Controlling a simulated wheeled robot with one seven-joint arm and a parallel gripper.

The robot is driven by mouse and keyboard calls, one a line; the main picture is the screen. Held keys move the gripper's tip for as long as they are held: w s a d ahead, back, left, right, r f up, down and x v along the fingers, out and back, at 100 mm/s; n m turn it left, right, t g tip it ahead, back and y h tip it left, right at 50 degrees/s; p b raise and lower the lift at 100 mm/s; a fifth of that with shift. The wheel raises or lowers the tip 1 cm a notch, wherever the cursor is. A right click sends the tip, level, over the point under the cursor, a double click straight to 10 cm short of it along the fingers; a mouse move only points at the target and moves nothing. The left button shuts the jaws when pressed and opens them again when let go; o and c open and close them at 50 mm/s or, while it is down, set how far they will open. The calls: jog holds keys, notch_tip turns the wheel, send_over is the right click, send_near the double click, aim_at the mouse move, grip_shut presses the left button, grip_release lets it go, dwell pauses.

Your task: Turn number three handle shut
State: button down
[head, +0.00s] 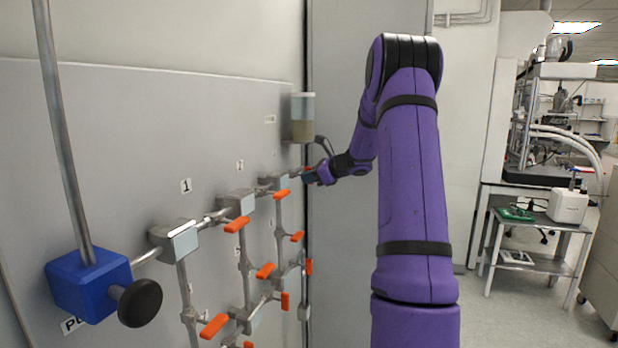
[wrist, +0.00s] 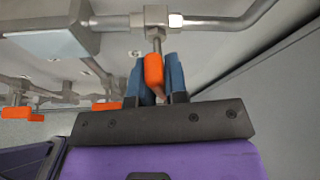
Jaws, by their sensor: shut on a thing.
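My gripper (wrist: 155,80) is shut on an orange valve handle (wrist: 153,68), with one blue finger on each side of it in the wrist view. The handle hangs below a metal fitting on the pipe, and its lower end is partly hidden between the fingers. I cannot read a number at this handle; the legible labels 1 (head: 186,186) and 2 (head: 240,166) are nearer to the left.
Several other orange handles, such as one at the lower left (head: 214,325), stick out from the panel (head: 110,150). A blue block (head: 88,285) with a black knob is at the near left. A clear container (head: 303,118) is above my gripper. Open floor lies right.

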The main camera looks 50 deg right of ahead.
jog(key=shift+m+g+y, duration=0.3)
jog(key=shift+m+y, duration=0.2)
jog(key=shift+m, duration=0.4)
jog(key=c, duration=1.1)
grip_release()
jog(key=shift+c, duration=0.2)
jog(key=v, duration=1)
jog(key=shift+s+d, duration=0.25)
jog(key=shift+s, duration=0.1)
jog(key=shift+r, duration=0.1)
